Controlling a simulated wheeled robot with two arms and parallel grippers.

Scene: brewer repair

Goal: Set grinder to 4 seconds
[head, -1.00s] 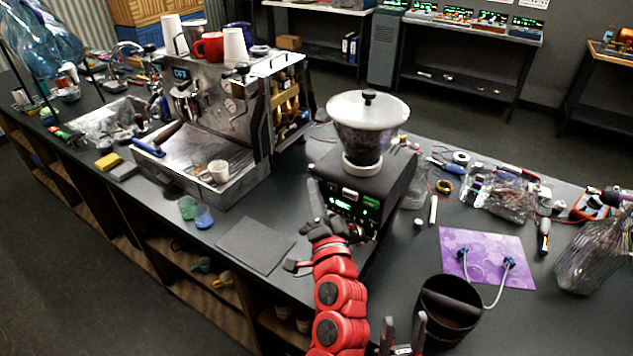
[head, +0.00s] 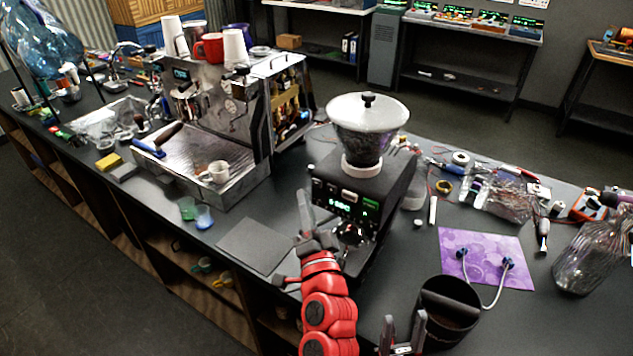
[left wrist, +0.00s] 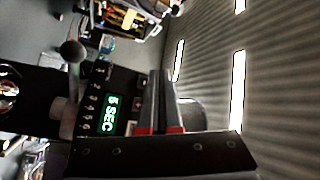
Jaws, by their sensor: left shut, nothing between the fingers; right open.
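The grinder (head: 377,200) is a black box with a white-lidded hopper (head: 367,124) on top. It stands on the dark counter, right of the espresso machine. Its front panel has a lit green display (head: 341,204). My right gripper (head: 402,325) is open, at the bottom edge.
An espresso machine (head: 215,115) with cups stands to the left. A flat dark mat (head: 256,244) lies before the grinder. A black bin (head: 449,308), a purple mat (head: 487,257) with a cable, and loose tools and bags crowd the right side.

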